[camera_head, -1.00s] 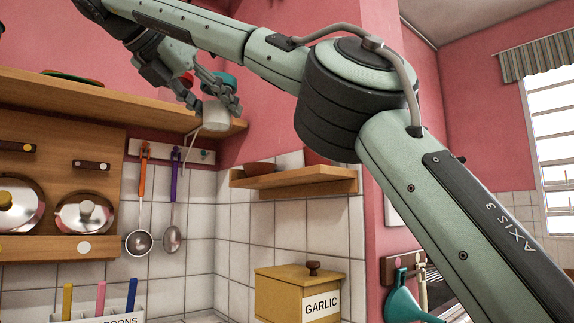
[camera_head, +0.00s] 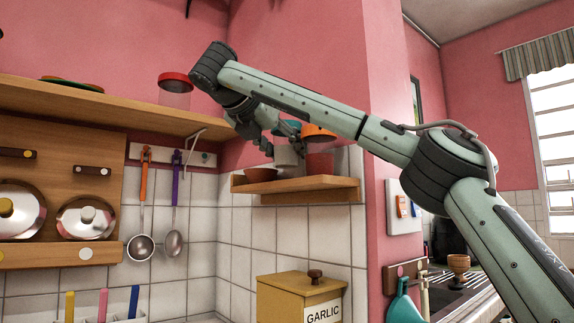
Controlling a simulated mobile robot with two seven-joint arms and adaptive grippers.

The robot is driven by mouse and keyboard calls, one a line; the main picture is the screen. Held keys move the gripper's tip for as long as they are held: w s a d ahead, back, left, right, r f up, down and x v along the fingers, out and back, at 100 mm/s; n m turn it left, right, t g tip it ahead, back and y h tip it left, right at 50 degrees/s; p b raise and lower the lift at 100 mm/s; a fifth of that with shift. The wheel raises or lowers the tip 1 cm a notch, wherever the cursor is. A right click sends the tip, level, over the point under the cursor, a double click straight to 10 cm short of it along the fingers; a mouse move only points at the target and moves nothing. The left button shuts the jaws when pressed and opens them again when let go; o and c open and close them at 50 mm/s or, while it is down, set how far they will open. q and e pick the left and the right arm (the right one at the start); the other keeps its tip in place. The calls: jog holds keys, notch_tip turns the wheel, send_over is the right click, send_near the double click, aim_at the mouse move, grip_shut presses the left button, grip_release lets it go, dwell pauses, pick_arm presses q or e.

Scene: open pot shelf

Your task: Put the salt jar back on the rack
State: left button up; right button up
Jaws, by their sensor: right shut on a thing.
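The salt jar, a whitish jar (camera_head: 286,156) with a teal lid, is at the small wooden rack (camera_head: 325,196) in the middle of the head view. My right gripper (camera_head: 278,143) is shut on it, reaching in from above and the left. The fingers partly cover the jar. I cannot tell whether its base touches the rack board. A jar with an orange lid and red contents (camera_head: 320,163) stands on the rack just right of it. My left gripper is not in view.
A reddish-brown bowl (camera_head: 261,175) sits at the rack's left end, close to the salt jar. A red-lidded clear jar (camera_head: 175,92) stands on the long upper shelf (camera_head: 100,103). Ladles (camera_head: 141,246) hang below. A yellow garlic box (camera_head: 295,298) is beneath the rack.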

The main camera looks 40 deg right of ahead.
aim_at(287, 167)
jog(key=f, duration=0.3)
jog(key=shift+d, duration=0.25)
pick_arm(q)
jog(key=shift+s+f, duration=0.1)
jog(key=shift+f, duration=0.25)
pick_arm(e)
jog(key=shift+f, duration=0.1)
jog(key=o, duration=0.9)
jog(key=shift+o, duration=0.4)
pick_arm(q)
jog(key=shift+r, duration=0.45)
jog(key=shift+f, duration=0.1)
pick_arm(e)
jog(key=shift+a, duration=0.1)
pick_arm(q)
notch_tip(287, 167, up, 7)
jog(key=b, duration=0.3)
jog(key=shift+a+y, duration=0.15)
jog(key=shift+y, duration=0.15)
pick_arm(e)
jog(key=v, duration=1.2)
